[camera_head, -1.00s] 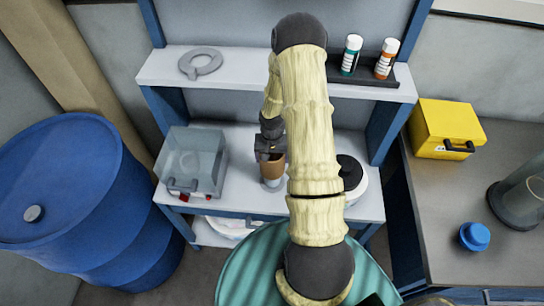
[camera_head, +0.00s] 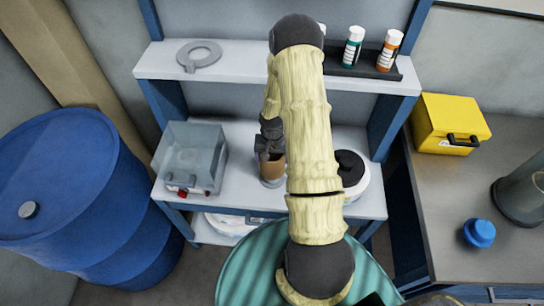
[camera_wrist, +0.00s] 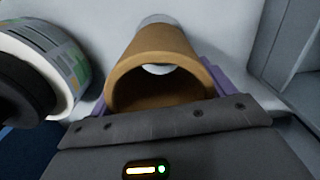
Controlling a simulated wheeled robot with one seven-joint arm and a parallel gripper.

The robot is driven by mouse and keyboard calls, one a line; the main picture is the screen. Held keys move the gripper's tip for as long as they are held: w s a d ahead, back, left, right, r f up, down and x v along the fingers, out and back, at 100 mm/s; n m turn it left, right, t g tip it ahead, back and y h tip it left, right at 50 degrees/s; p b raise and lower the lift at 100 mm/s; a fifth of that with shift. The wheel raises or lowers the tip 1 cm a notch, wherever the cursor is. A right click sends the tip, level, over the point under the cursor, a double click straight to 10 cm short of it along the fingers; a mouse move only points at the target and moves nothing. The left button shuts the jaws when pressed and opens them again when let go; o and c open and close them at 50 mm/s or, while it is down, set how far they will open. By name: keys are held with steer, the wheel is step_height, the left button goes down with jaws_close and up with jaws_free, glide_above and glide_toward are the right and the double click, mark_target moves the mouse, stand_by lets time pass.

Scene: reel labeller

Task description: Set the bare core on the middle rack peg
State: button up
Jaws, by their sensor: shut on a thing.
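The bare core is a brown, hollow tube (camera_head: 272,168), also close up in the wrist view (camera_wrist: 160,50). My gripper (camera_head: 268,152) is shut on it; purple finger parts show on both sides of the tube in the wrist view. A pale round post (camera_head: 272,183) shows just below the core, and a pale round end shows inside the tube's opening (camera_wrist: 158,69). I cannot tell whether the core is around the post or only above it. No row of rack pegs can be made out; my arm hides part of the bench.
A white reel with a black hub (camera_head: 350,178) stands right of the core. A blue drum (camera_head: 70,190) and yellow box (camera_head: 450,122) flank the bench.

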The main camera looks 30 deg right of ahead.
steer(key=shift+f+b, duration=1.65)
steer(key=shift+f, duration=0.65)
steer(key=o, duration=0.9)
steer(key=shift+r, duration=0.1)
step_height(320, 180, up, 17)
steer(key=shift+r+b, duration=0.1)
steer(key=shift+b, duration=0.35)
